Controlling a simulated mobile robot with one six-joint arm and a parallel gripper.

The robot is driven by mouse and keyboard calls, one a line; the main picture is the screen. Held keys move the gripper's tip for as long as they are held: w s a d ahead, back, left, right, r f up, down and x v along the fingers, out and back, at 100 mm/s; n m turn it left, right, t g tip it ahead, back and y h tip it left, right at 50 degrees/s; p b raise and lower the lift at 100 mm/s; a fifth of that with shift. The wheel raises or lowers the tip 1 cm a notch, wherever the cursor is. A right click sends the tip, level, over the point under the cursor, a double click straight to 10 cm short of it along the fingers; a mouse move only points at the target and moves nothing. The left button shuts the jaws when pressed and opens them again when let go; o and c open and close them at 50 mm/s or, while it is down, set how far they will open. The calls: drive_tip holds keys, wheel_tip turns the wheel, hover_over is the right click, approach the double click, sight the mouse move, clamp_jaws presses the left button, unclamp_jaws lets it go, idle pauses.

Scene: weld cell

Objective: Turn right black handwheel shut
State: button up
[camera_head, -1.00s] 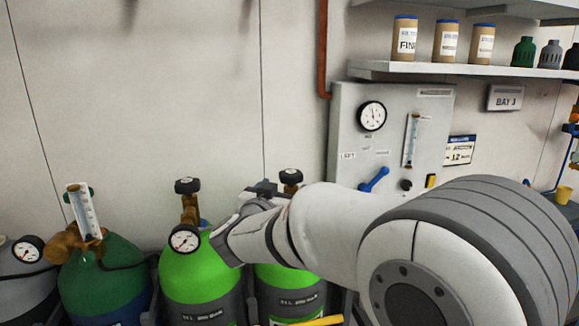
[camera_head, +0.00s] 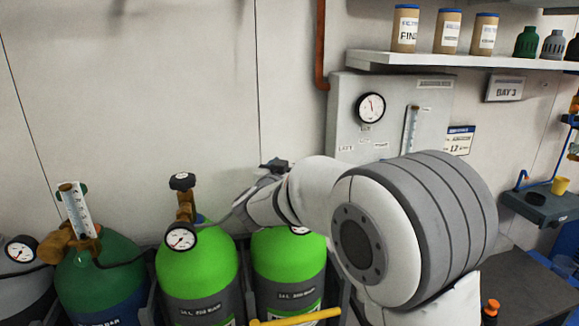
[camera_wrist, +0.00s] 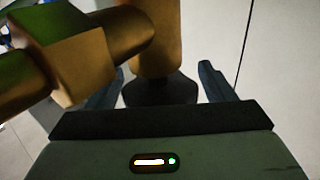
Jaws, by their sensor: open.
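Two bright green cylinders stand side by side. The left one (camera_head: 196,268) carries a black handwheel (camera_head: 182,181) on a brass valve. In the wrist view a black handwheel (camera_wrist: 160,92) on a brass valve body (camera_wrist: 152,45) lies between the two fingers of my gripper (camera_wrist: 157,80). The jaws are open, one finger on each side of the wheel. Its lower part is hidden by the gripper body, and I cannot tell whether the fingers touch it.
A dark green cylinder (camera_head: 105,275) with a brass flowmeter stands at left. A grey gauge panel (camera_head: 345,110) is on the wall behind my arm. The wall above the cylinders is clear.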

drive_tip(key=shift+c, duration=0.5)
drive_tip(key=c, duration=0.9)
drive_tip(key=shift+r+m+h+p, duration=0.15)
drive_tip(key=shift+m+h+p, duration=0.15)
drive_tip(key=shift+h+p, duration=0.25)
drive_tip(key=shift+g+h+p, duration=0.3)
drive_tip(key=shift+h+p, duration=0.05)
drive_tip(key=m+h+p, duration=0.1)
drive_tip(key=m+g+h+p, duration=0.1)
drive_tip(key=shift+s+d+r+m+g+h+p, duration=0.1)
drive_tip(key=shift+d+m+g+h+p, duration=0.1)
drive_tip(key=shift+m+g+h+p, duration=0.15)
drive_tip(key=m+g+h+p, duration=0.1)
drive_tip(key=g+h, duration=0.1)
drive_tip(key=m+g+h+p, duration=0.1)
drive_tip(key=m+g+h, duration=0.1)
drive_tip(key=m+g+h+p, duration=0.1)
drive_tip(key=m+g+h, duration=0.1)
drive_tip(key=shift+s+d+m, duration=0.25)
drive_tip(key=shift+s+d, duration=0.1)
drive_tip(key=shift+f+g, duration=0.2)
drive_tip(key=shift+g, duration=0.15)
